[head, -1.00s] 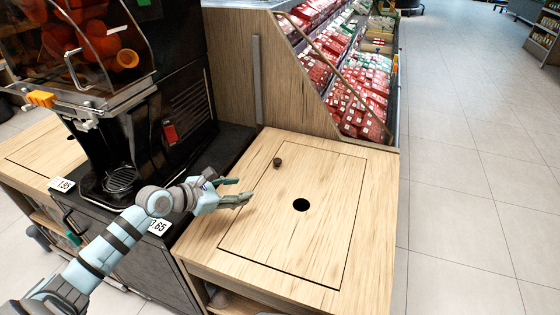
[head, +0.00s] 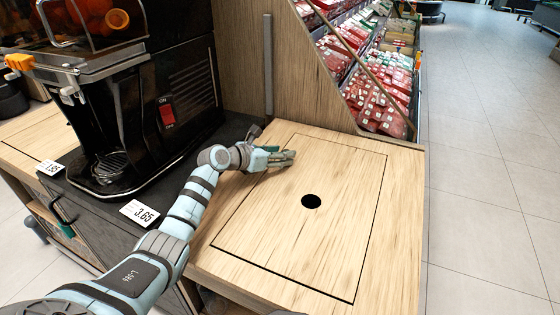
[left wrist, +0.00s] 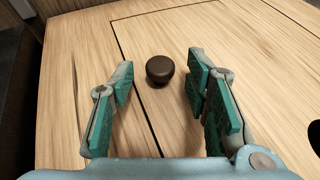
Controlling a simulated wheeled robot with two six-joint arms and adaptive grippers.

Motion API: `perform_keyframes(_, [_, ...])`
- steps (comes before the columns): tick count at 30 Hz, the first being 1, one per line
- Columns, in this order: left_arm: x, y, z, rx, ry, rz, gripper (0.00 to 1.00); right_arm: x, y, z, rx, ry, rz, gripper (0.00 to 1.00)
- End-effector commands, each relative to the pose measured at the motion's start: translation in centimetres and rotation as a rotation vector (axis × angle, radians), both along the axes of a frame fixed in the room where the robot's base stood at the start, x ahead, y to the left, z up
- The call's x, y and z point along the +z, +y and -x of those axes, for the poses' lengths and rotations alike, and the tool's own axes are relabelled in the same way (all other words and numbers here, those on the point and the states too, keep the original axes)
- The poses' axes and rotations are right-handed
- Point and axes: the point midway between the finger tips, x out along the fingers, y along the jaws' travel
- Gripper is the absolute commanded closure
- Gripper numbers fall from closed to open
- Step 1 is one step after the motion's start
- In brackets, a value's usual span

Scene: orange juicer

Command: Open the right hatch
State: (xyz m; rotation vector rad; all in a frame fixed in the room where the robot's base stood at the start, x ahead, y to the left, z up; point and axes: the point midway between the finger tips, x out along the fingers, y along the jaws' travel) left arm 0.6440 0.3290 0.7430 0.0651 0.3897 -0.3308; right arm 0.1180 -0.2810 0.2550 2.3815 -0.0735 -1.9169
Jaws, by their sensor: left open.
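The right hatch (head: 330,240) is a light wooden panel set flush in the counter top, outlined by a thin dark seam and lying closed, with a round black hole near its middle. A small dark brown knob (left wrist: 159,70) stands on the hatch near its far left corner; in the head view it is hidden behind my gripper. My left gripper (head: 291,156) is over that corner, low over the wood. In the left wrist view its green-padded fingers (left wrist: 160,92) are apart, with the knob ahead and between them, not gripped. My right gripper is not in view.
A black orange juicer (head: 150,110) with a red switch stands left of the hatch on a dark counter. A price tag (head: 140,213) sits at that counter's front edge. A wooden display of red packages (head: 385,100) rises behind. Free floor lies to the right.

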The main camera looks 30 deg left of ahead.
Motion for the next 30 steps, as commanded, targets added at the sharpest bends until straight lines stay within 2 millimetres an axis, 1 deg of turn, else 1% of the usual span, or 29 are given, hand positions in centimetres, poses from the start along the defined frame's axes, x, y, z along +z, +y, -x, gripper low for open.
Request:
perform_keyframes(3, [-0.12, -0.14, -0.30, 0.000, 0.000, 0.000, 0.57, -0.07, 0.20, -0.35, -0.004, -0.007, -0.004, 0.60])
perform_keyframes(9, [-0.04, -0.11, -0.30, 0.000, 0.000, -0.001, 0.57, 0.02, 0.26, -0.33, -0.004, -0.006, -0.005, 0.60])
perform_keyframes(17, [-0.06, -0.09, -0.28, 0.001, 0.000, 0.000, 0.98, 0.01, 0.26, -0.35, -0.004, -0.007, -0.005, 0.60])
perform_keyframes(18, [-0.06, -0.10, -0.27, 0.001, 0.000, 0.000, 1.00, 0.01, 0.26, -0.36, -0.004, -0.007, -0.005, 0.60])
perform_keyframes(28, [0.16, -0.11, -0.26, 0.000, 0.000, -0.005, 1.00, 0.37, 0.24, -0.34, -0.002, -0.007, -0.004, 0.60])
perform_keyframes(30, [0.44, -0.14, -0.26, 0.000, 0.001, -0.011, 1.00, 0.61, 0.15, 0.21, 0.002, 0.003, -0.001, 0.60])
